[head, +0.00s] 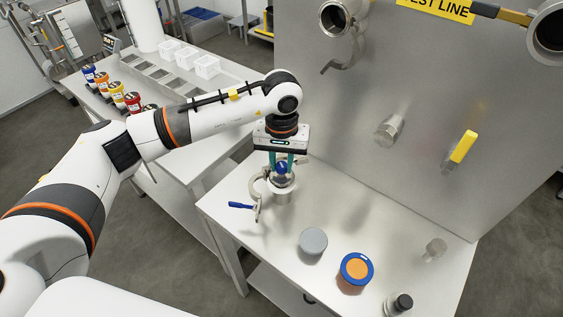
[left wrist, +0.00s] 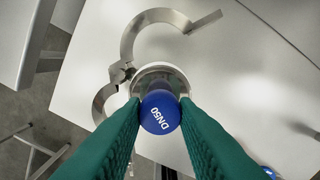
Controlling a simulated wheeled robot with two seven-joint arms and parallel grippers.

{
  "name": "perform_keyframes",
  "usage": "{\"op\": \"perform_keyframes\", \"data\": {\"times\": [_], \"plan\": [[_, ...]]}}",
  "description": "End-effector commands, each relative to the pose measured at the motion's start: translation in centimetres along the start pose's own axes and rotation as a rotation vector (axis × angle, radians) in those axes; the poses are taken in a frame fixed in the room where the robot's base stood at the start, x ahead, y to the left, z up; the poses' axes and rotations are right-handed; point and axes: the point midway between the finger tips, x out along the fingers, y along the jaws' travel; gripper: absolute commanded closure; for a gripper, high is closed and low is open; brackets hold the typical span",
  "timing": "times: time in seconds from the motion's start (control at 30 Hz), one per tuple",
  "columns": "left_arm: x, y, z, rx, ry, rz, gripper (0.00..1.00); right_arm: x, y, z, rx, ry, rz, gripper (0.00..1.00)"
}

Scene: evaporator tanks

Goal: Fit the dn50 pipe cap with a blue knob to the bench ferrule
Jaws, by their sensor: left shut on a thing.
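The dn50 pipe cap's blue knob (head: 282,168) is between the green fingers of my left gripper (head: 282,160), which is shut on it. In the left wrist view the knob (left wrist: 160,112) reads DN50, with my left gripper's fingertips (left wrist: 159,108) on both sides. The bench ferrule (head: 283,197) stands upright directly below the cap. I cannot tell whether the cap touches it. My right gripper is out of view.
On the bench lie a grey disc (head: 313,240), a blue-and-orange round piece (head: 356,269), a black-topped piece (head: 402,302) and a clear fitting (head: 434,249). The upright steel panel (head: 420,90) bounds the back, with a yellow-handled valve (head: 462,147). A side table (head: 235,75) is left.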

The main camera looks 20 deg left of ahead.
Motion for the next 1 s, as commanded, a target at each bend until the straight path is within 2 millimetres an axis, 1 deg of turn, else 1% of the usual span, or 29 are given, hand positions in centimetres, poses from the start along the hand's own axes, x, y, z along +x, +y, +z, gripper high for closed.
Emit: {"op": "perform_keyframes", "data": {"times": [0.43,0.8,1.0], "plan": [[-0.04,0.0,0.0,0.0,0.0,0.0,1.0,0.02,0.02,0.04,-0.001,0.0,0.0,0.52],[0.06,0.0,-0.01,0.0,0.0,-0.001,1.0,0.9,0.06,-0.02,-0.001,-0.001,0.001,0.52],[-0.06,0.0,-0.02,0.0,0.0,0.0,1.0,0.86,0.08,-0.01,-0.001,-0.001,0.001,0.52]]}}
